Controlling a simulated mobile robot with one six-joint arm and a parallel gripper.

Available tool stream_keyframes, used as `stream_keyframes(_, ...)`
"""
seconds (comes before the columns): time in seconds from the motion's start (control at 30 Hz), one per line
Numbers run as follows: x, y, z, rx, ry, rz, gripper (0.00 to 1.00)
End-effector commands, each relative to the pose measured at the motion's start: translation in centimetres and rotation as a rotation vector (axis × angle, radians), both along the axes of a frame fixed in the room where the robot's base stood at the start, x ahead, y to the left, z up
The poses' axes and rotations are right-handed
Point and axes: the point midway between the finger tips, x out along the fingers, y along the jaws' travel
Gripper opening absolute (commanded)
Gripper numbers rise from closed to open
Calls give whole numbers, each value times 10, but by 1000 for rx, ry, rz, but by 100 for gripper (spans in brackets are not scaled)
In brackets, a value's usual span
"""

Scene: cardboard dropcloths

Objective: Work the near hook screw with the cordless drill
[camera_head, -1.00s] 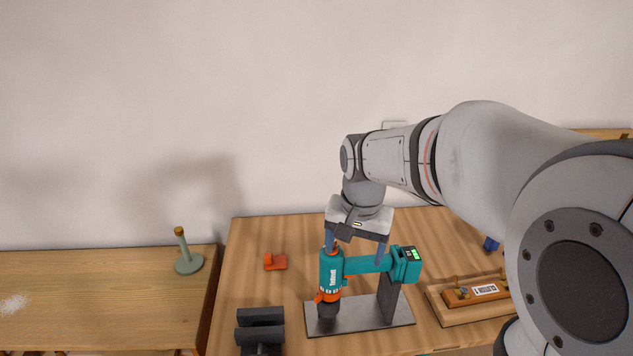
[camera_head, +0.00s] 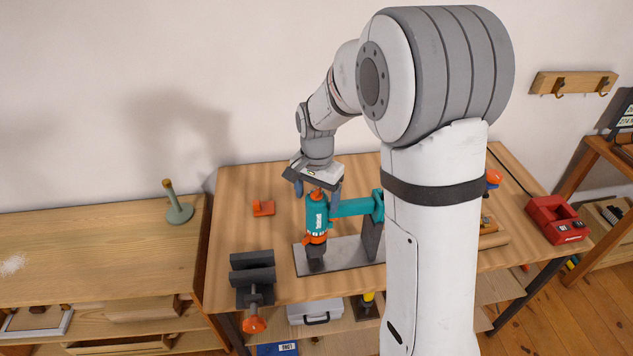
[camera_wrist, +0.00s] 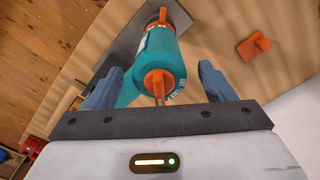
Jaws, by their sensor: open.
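The cordless drill (camera_head: 316,220) is teal with orange parts. It stands nose down over a grey metal stand (camera_head: 340,258) on the wooden bench, its handle running right behind my arm. My gripper (camera_head: 317,191) is open at the top of the drill body. In the wrist view, the drill (camera_wrist: 158,65) lies between the two spread blue-grey fingers (camera_wrist: 160,85), with gaps visible beside it. A wooden rail (camera_head: 573,84) on the wall at upper right carries two dark hooks; I cannot tell whether either is the near hook screw.
A black vise (camera_head: 252,275) stands left of the stand, and an orange piece (camera_head: 263,208) lies behind it. A red charger (camera_head: 556,218) sits at the bench's right end. A green peg holder (camera_head: 178,208) stands on the left table. My arm hides part of the bench.

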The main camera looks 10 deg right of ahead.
Motion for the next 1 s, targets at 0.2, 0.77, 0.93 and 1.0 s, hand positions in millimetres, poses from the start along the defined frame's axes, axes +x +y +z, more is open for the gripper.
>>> stream_keyframes(0.2, 0, 0, -6, 0, 1, 0, 76)
stream_keyframes(0.77, 0, -1, -6, 0, 0, -1, 42)
stream_keyframes(0.93, 0, -1, -6, 0, 0, -2, 28)
stream_keyframes(1.0, 0, -1, -6, 0, 0, -2, 23)
